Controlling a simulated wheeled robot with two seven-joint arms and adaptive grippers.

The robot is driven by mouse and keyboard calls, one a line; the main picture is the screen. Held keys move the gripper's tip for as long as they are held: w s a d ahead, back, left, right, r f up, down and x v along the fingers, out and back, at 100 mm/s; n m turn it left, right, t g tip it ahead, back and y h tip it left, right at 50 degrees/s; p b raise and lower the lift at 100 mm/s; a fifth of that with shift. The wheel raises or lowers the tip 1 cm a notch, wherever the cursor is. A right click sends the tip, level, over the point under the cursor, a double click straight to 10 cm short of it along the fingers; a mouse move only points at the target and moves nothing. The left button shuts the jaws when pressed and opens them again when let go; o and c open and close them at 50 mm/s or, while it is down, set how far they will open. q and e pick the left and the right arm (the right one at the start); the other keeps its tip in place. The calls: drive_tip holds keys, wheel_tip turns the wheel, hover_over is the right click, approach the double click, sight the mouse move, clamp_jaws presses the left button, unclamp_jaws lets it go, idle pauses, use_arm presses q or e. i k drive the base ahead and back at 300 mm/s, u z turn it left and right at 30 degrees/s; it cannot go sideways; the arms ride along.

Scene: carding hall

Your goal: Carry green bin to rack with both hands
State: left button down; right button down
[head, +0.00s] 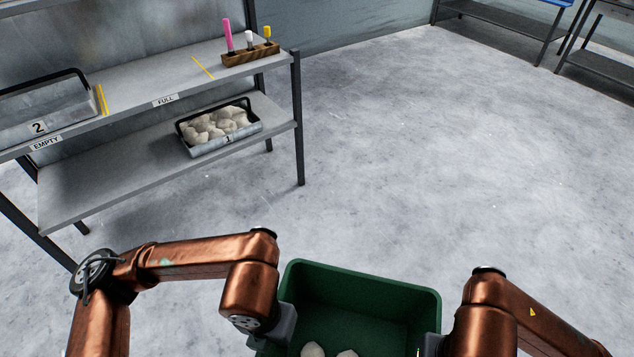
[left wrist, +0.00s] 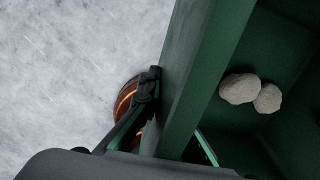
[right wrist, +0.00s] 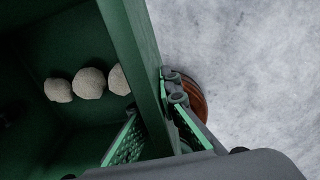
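The green bin (head: 365,281) is in front of me at the bottom of the head view, with pale round lumps in it. Its wall also shows in the left wrist view (left wrist: 205,70) and right wrist view (right wrist: 137,50). My left gripper (head: 280,325) has its fingers on either side of the bin's left wall and is shut on it. My right gripper (head: 432,345) is likewise shut on the right wall. The rack (head: 140,112) stands ahead on the left, with EMPTY and FULL labels on its upper shelf. The bin's near side is out of view.
Tray 2 (head: 45,112) sits on the rack's upper shelf at left; a wooden holder (head: 250,54) with coloured tools is at its right end. Tray 1 (head: 225,141), full of pale lumps, is on the lower shelf. The floor ahead and right is clear; tables stand far right.

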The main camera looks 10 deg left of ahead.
sight(157, 82)
drive_tip(key=u, duration=0.4)
drive_tip(key=i, duration=1.3)
drive_tip(key=u, duration=0.75)
drive_tip(key=i, duration=1.1)
drive_tip(key=u, duration=0.35)
